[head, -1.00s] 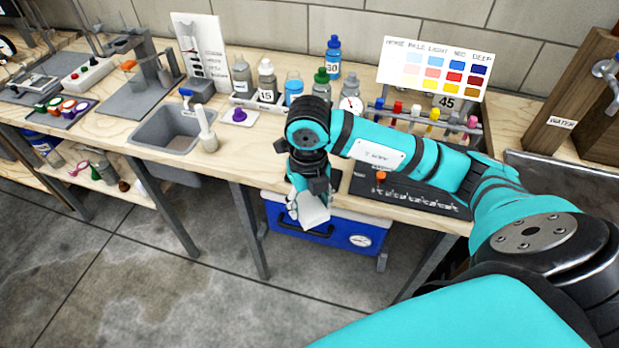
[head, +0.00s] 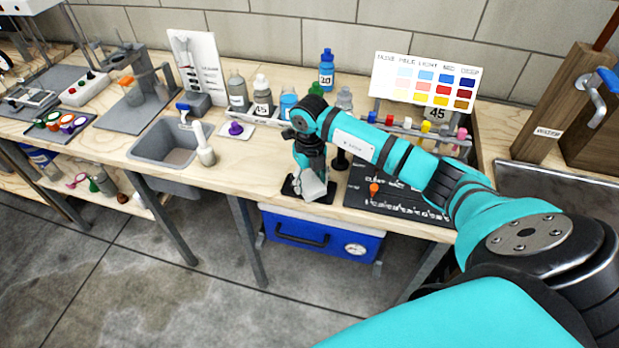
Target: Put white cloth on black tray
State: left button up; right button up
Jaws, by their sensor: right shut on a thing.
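The white cloth (head: 313,186) is a small crumpled piece hanging from my right gripper (head: 311,173), which is shut on it. A small black tray (head: 291,188) lies at the front edge of the workbench. The cloth and gripper are in front of the tray and hide much of it. The cloth appears over the tray; I cannot tell whether it touches it. My left gripper is out of view.
A black board with an orange knob (head: 374,188) lies right of the tray. Several bottles, among them a blue one (head: 327,70), stand behind. A grey sink (head: 166,146) is to the left. A blue cooler (head: 320,237) stands below the bench.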

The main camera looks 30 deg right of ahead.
jog(key=shift+f, duration=0.25)
jog(key=o, duration=1.1)
